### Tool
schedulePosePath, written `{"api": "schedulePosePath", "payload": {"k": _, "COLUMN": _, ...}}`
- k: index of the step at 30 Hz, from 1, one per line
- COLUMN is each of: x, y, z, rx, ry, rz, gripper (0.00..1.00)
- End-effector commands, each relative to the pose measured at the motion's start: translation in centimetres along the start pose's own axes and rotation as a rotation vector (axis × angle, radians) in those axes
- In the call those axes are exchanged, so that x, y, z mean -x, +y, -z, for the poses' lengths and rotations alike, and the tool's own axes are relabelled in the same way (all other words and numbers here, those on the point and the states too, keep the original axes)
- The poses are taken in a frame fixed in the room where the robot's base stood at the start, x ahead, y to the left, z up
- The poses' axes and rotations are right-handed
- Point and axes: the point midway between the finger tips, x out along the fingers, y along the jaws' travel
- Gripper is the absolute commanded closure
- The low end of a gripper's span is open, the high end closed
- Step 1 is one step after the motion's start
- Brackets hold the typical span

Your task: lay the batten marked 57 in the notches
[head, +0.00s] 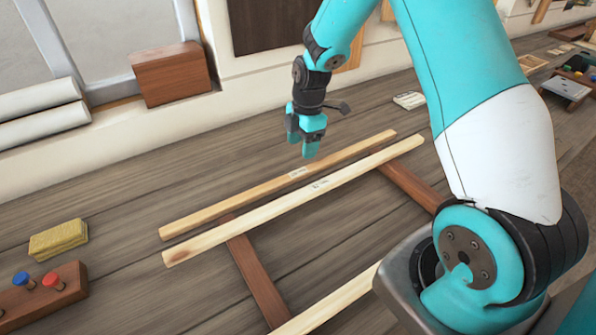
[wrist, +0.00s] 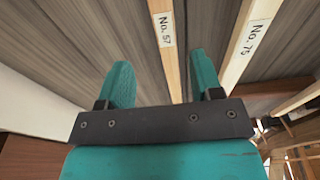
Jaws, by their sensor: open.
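Two pale battens lie side by side, running from lower left to upper right in the head view. The batten marked No. 57 (wrist: 164,29) shows between my finger tips in the wrist view; it appears to be the back batten (head: 230,205) in the head view. The batten marked No. 75 (wrist: 246,45) lies to its right, and is the front one (head: 240,221) in the head view. My gripper (head: 309,150) is open and empty, pointing down above the back batten near its label. It also shows in the wrist view (wrist: 163,80). I cannot make out the notches.
Dark red-brown crossbars (head: 256,272) (head: 412,187) lie under the front batten. Another pale batten (head: 335,305) is at the bottom. A yellow sponge (head: 58,239) and a peg block (head: 42,296) are at left. A brown box (head: 172,74) stands by the wall.

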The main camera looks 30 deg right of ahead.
Motion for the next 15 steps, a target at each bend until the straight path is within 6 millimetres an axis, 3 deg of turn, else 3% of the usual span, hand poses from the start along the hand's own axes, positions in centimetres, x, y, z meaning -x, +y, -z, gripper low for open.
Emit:
{"api": "schedulePosePath", "payload": {"k": 3, "x": -1.8, "y": -0.1, "z": 0.1, "rx": 0.000, "ry": 0.001, "rz": 0.004, "gripper": 0.40}}
{"api": "schedulePosePath", "payload": {"k": 11, "x": -3.7, "y": -0.3, "z": 0.2, "rx": 0.000, "ry": 0.001, "rz": 0.003, "gripper": 0.40}}
{"api": "schedulePosePath", "payload": {"k": 15, "x": -5.6, "y": -0.7, "z": 0.5, "rx": 0.000, "ry": 0.001, "rz": 0.005, "gripper": 0.40}}
